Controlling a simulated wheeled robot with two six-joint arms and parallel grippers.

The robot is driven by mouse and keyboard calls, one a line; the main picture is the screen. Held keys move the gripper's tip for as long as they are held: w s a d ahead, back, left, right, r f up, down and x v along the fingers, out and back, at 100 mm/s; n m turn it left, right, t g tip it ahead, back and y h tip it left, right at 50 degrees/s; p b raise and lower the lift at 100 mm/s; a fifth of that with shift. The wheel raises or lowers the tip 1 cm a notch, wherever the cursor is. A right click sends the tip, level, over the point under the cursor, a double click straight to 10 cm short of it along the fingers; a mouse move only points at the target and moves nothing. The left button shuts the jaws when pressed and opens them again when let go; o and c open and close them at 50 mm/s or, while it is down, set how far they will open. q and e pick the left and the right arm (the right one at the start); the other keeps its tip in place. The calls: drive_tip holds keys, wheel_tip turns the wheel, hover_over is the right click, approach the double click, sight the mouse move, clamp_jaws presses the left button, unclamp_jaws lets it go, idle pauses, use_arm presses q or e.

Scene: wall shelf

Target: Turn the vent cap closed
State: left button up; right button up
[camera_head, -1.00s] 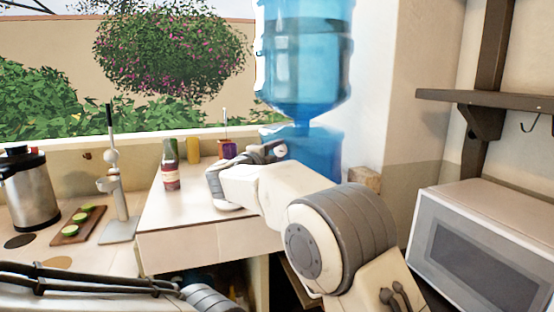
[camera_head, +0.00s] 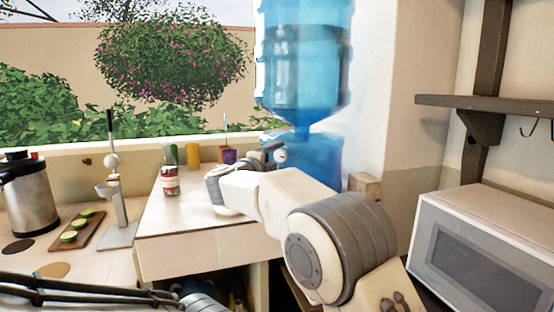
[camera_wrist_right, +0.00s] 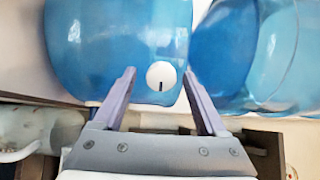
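The vent cap (camera_wrist_right: 162,75) is a small white disc with a short dark mark, on the front of a blue water bottle (camera_wrist_right: 85,50) in the right wrist view. In the head view a small white disc (camera_head: 281,156) shows by the lower blue bottle (camera_head: 322,158). My right gripper (camera_wrist_right: 158,72) is open, with its two fingers on either side of the cap in the picture. Gaps show between each finger and the cap; the depth between them is unclear. Only part of my left arm shows at lower left; its gripper is out of view.
A red-labelled jar (camera_head: 170,181) and several small containers stand on the counter left of my right arm. A second blue bottle (camera_wrist_right: 225,50) is close on the right in the wrist view. A microwave (camera_head: 490,250) and a shelf (camera_head: 500,104) are at the right.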

drive_tip(key=b+v, duration=0.2)
drive_tip(key=v, duration=0.8)
drive_tip(key=shift+s, duration=0.25)
drive_tip(key=shift+a, duration=0.1)
